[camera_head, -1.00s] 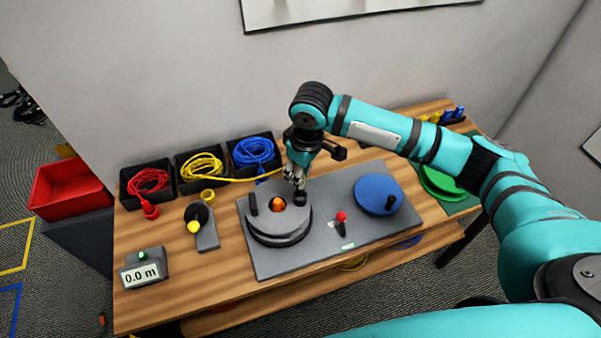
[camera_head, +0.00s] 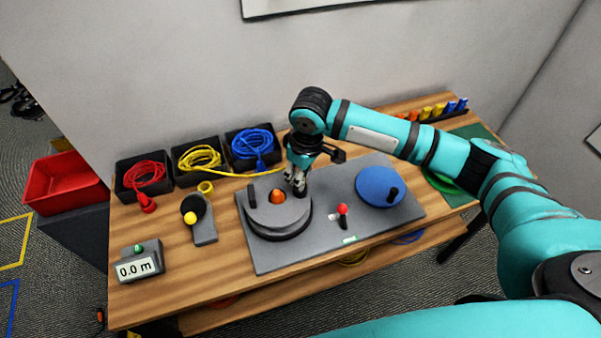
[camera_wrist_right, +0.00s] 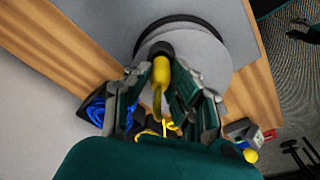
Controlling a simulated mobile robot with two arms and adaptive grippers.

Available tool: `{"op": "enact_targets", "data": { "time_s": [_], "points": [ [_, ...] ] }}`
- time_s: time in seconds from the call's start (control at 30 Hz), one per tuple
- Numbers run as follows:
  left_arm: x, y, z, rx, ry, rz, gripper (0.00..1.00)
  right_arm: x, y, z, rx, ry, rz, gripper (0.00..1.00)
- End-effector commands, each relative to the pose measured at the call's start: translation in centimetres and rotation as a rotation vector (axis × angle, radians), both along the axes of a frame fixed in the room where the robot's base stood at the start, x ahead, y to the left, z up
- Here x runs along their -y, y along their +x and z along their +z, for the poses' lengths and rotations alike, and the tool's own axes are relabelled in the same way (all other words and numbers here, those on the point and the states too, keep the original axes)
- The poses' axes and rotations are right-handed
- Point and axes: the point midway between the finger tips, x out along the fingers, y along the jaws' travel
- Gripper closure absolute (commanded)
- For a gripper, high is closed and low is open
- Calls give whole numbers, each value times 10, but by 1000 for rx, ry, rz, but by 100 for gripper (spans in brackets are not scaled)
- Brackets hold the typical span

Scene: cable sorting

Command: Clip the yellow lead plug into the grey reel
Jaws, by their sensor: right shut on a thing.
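The grey reel (camera_head: 278,218) lies on the grey mat, with an orange hub (camera_head: 278,196) and a dark upright handle. My right gripper (camera_head: 299,188) is at the reel's back right edge, pointing down. In the right wrist view its fingers (camera_wrist_right: 162,80) are closed around the yellow lead plug (camera_wrist_right: 161,73). The plug's front end meets a dark round holder (camera_wrist_right: 161,49) on the reel; whether it is seated I cannot tell. The yellow lead (camera_head: 235,174) runs from its black tray to my gripper. My left gripper is out of view.
Black trays hold red (camera_head: 146,176), yellow and blue (camera_head: 253,145) cables along the back. A blue reel (camera_head: 380,187) and a red-knobbed lever (camera_head: 343,212) are to the right. A meter (camera_head: 139,266) reading 0.0 m stands front left.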

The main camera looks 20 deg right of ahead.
Motion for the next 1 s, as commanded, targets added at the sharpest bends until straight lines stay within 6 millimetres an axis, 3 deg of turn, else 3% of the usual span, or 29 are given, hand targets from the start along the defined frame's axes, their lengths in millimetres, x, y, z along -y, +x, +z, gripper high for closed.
{"op": "enact_targets", "data": {
  "time_s": [1.0],
  "points": [
    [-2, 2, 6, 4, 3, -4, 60, 0, 0, -3, 0, 0, 0, 100]
  ]
}}
